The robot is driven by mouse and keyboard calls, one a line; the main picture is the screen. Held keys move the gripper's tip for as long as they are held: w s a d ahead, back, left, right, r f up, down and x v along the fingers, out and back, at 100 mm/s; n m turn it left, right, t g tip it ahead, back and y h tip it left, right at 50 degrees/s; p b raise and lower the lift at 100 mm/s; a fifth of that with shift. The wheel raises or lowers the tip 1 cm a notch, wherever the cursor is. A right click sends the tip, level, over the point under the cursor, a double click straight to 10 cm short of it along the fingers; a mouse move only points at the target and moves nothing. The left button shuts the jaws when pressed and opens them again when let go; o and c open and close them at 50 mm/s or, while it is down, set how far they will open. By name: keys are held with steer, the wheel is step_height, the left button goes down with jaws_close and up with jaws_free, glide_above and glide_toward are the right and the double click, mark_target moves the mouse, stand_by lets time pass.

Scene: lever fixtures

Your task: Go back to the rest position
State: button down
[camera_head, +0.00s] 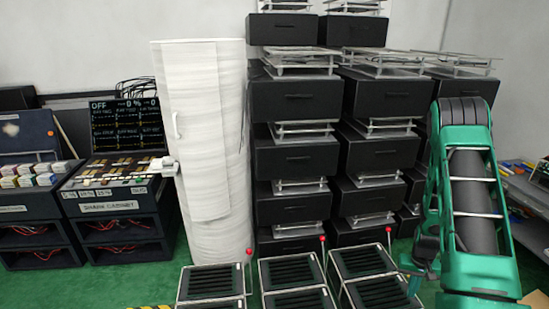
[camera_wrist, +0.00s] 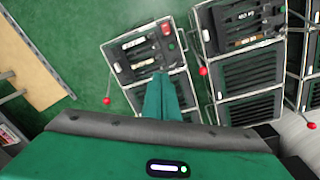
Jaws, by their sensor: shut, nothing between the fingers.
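My gripper (camera_wrist: 160,76) shows in the wrist view as two green fingers shut together, with nothing between them. It points down over the lever fixtures, near a black rack in a metal frame (camera_wrist: 187,76). Three levers with red knobs stand at the fixtures in the head view: left (camera_head: 249,252), middle (camera_head: 322,238) and right (camera_head: 388,229). In the wrist view, red knobs also show at the left (camera_wrist: 107,101), middle (camera_wrist: 203,71) and right edge (camera_wrist: 311,125). The fingers appear apart from all of them. My green arm fills the right side of the head view.
Stacked black drawer boxes (camera_head: 295,98) stand behind the fixtures. A white wrapped column (camera_head: 205,140) stands left of them, beside a dark cabinet with a screen (camera_head: 126,125). Green floor (camera_head: 140,285) is clear at the front left. Shelving (camera_head: 530,195) stands right of my arm.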

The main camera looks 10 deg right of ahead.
steer(key=s+a+r, duration=0.2)
steer(key=r, duration=0.7)
steer(key=s+a+r, duration=0.2)
steer(key=a+r, duration=0.1)
steer(key=r, duration=0.6)
steer(key=s+a+r, duration=0.2)
steer(key=s+r, duration=0.1)
steer(key=r, duration=0.6)
steer(key=s+a+r, duration=0.5)
steer(key=s+r, duration=0.1)
steer(key=s, duration=0.2)
steer(key=s+a+r+y, duration=0.1)
steer(key=s+a+r, duration=0.4)
steer(key=s, duration=0.4)
steer(key=shift+r+m, duration=0.3)
steer(key=shift+r, duration=0.1)
